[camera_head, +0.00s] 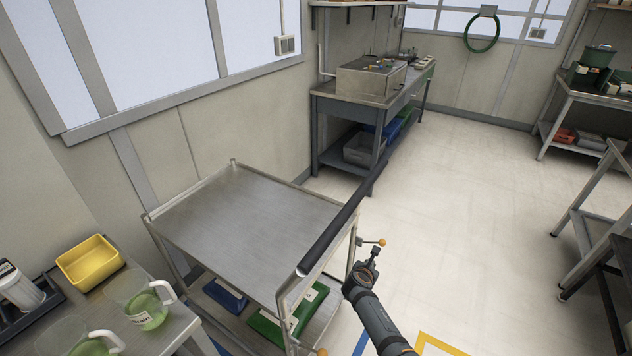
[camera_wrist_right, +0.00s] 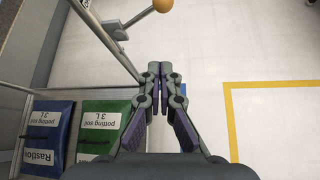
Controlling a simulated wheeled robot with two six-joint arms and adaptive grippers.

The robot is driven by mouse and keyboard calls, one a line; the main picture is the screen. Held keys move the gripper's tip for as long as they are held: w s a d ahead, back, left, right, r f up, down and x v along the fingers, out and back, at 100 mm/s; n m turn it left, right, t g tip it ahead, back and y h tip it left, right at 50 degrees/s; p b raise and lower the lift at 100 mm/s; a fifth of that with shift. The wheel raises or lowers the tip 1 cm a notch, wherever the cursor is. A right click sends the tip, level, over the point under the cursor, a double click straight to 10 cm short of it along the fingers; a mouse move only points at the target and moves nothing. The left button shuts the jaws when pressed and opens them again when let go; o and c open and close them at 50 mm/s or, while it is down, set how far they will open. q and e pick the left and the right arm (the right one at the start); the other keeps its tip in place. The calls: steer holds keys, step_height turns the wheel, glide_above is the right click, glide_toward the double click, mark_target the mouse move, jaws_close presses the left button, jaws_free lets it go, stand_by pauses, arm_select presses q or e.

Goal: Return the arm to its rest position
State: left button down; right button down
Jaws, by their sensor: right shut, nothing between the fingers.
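My right gripper (camera_head: 373,252) is at the right side of a metal cart, low in the middle of the head view. Its fingers are closed together and hold nothing, as the right wrist view (camera_wrist_right: 160,70) shows. A lever with an orange knob (camera_head: 381,242) is close to the fingertips in the head view. In the wrist view the knob (camera_wrist_right: 163,5) is beyond the fingertips and apart from them. The cart top (camera_head: 240,220) is bare metal. My left gripper is not in view.
A long dark bar (camera_head: 345,220) slants across the cart's right edge. Blue (camera_wrist_right: 47,135) and green (camera_wrist_right: 105,127) potting soil bags lie on the cart's lower shelf. A yellow bin (camera_head: 90,262) and jugs (camera_head: 148,312) stand at left. Open floor (camera_head: 450,220) lies to the right.

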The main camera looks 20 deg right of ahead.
steer(key=s+a+f+m+g+y+p, duration=0.2)
steer(key=s+f+m, duration=0.2)
steer(key=s+f, duration=0.4)
steer(key=s+a+f+m+g+y+p, duration=0.1)
steer(key=s+a+f+m+y+p, duration=0.15)
steer(key=s+f+m, duration=0.4)
steer(key=s+a+f+m+g+p, duration=0.1)
steer(key=s+m, duration=0.3)
steer(key=s, duration=0.7)
steer(key=s+a+f+m+g+y+p, duration=0.1)
steer(key=s+f+m, duration=0.3)
steer(key=s, duration=0.7)
steer(key=s+a+f+m+g+y+p, duration=0.1)
steer(key=s+a+f+m, duration=0.1)
steer(key=s+m, duration=0.4)
steer(key=s, duration=0.5)
steer(key=shift+s+a+f+g, duration=0.2)
steer(key=shift+a+f+g, duration=0.1)
steer(key=shift+f+g, duration=0.1)
